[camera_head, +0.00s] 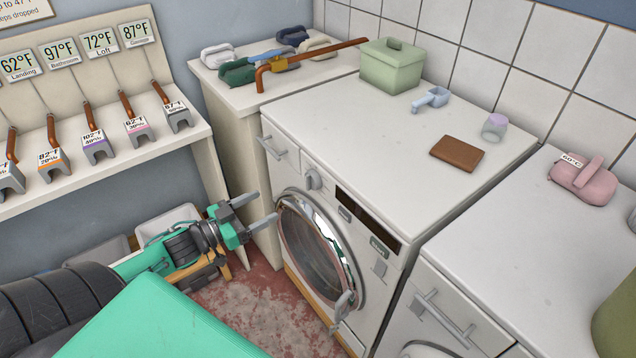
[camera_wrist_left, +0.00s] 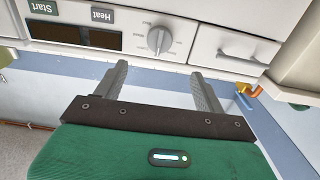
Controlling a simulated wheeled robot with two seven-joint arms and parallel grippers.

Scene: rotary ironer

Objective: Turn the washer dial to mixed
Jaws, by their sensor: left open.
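The washer (camera_head: 330,215) is white, with a round door and a dark display panel. Its dial (camera_head: 314,180) is a grey knob on the front, left of the dark display. In the left wrist view the dial (camera_wrist_left: 159,39) shows upside down, with small labels around it too small to read. My left gripper (camera_head: 262,208) is in front of the washer, to the left of and a little below the dial. Its two fingers are apart with nothing between them, and it does not touch the dial. In the left wrist view the fingers (camera_wrist_left: 160,85) point towards the washer front. My right gripper is not in view.
On the washer top are a green box (camera_head: 391,66), a blue scoop (camera_head: 431,98), a purple-lidded cup (camera_head: 495,126) and a brown block (camera_head: 457,153). A shelf (camera_head: 120,158) with tagged irons is at left. A second machine (camera_head: 470,290) stands at right.

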